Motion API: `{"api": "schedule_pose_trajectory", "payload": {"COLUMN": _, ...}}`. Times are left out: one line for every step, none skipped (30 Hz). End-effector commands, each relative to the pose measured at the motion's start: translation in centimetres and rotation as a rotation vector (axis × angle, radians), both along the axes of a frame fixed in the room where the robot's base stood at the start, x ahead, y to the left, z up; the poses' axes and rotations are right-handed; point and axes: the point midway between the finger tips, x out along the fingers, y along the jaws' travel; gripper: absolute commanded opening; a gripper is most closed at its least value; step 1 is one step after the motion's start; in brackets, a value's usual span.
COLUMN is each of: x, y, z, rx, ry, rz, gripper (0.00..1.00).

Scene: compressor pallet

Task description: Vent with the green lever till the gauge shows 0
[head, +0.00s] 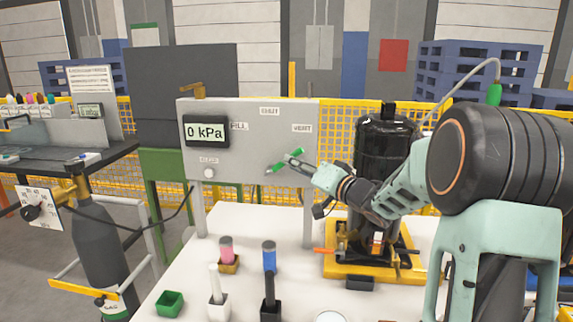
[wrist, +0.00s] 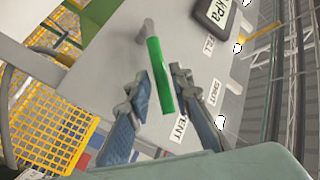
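The gauge (head: 206,131) on the grey panel (head: 250,112) reads 0 kPa. The green lever (head: 277,167) slants from lower left to upper right on the panel's lower right, partly hidden by my gripper (head: 293,160). In the wrist view the green lever (wrist: 160,75) lies between the two fingers of my gripper (wrist: 159,73). The fingers stand apart, with visible gaps to the lever, so the gripper is open around it. The gauge (wrist: 220,14) is cut off at the top of the wrist view.
A black compressor (head: 385,145) stands on a yellow base (head: 372,266) right of the panel, behind my arm. Small holders and a green bin (head: 169,303) stand on the white table (head: 300,283). A gas cylinder (head: 100,245) is at left.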

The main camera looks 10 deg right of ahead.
Motion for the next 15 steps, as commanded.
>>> {"api": "schedule_pose_trajectory", "payload": {"x": 0.8, "y": 0.5, "z": -0.2, "rx": 0.001, "ry": 0.0, "rz": 0.001, "gripper": 0.2}}
{"api": "schedule_pose_trajectory", "payload": {"x": 1.2, "y": 0.7, "z": -0.2, "rx": 0.001, "ry": -0.001, "rz": 0.002, "gripper": 0.2}}
{"api": "schedule_pose_trajectory", "payload": {"x": 1.7, "y": 1.0, "z": -0.1, "rx": 0.0, "ry": -0.001, "rz": 0.001, "gripper": 0.2}}
{"api": "schedule_pose_trajectory", "payload": {"x": 2.0, "y": 1.1, "z": -0.1, "rx": 0.0, "ry": 0.0, "rz": 0.0, "gripper": 0.2}}
{"api": "schedule_pose_trajectory", "payload": {"x": 2.3, "y": 1.3, "z": -0.1, "rx": 0.0, "ry": 0.0, "rz": 0.0, "gripper": 0.2}}
{"api": "schedule_pose_trajectory", "payload": {"x": 2.7, "y": 1.4, "z": -0.1, "rx": 0.0, "ry": 0.0, "rz": 0.0, "gripper": 0.2}}
{"api": "schedule_pose_trajectory", "payload": {"x": 2.9, "y": 1.6, "z": -0.1, "rx": 0.0, "ry": 0.0, "rz": 0.0, "gripper": 0.2}}
{"api": "schedule_pose_trajectory", "payload": {"x": 3.0, "y": 1.7, "z": -0.1, "rx": 0.0, "ry": 0.001, "rz": -0.001, "gripper": 0.2}}
{"api": "schedule_pose_trajectory", "payload": {"x": 3.2, "y": 1.7, "z": -0.1, "rx": 0.0, "ry": 0.001, "rz": -0.001, "gripper": 0.2}}
{"api": "schedule_pose_trajectory", "payload": {"x": 3.3, "y": 1.8, "z": -0.1, "rx": -0.001, "ry": 0.001, "rz": -0.002, "gripper": 0.2}}
{"api": "schedule_pose_trajectory", "payload": {"x": 3.3, "y": 1.8, "z": -0.1, "rx": -0.001, "ry": 0.001, "rz": -0.002, "gripper": 0.2}}
{"api": "schedule_pose_trajectory", "payload": {"x": 3.4, "y": 1.8, "z": 0.0, "rx": -0.001, "ry": 0.001, "rz": -0.002, "gripper": 0.2}}
{"api": "schedule_pose_trajectory", "payload": {"x": 3.4, "y": 1.8, "z": 0.0, "rx": -0.001, "ry": 0.001, "rz": -0.002, "gripper": 0.2}}
{"api": "schedule_pose_trajectory", "payload": {"x": 3.4, "y": 1.8, "z": 0.0, "rx": -0.001, "ry": 0.001, "rz": -0.002, "gripper": 0.2}}
{"api": "schedule_pose_trajectory", "payload": {"x": 3.4, "y": 1.8, "z": 0.0, "rx": -0.001, "ry": 0.001, "rz": -0.002, "gripper": 0.2}}
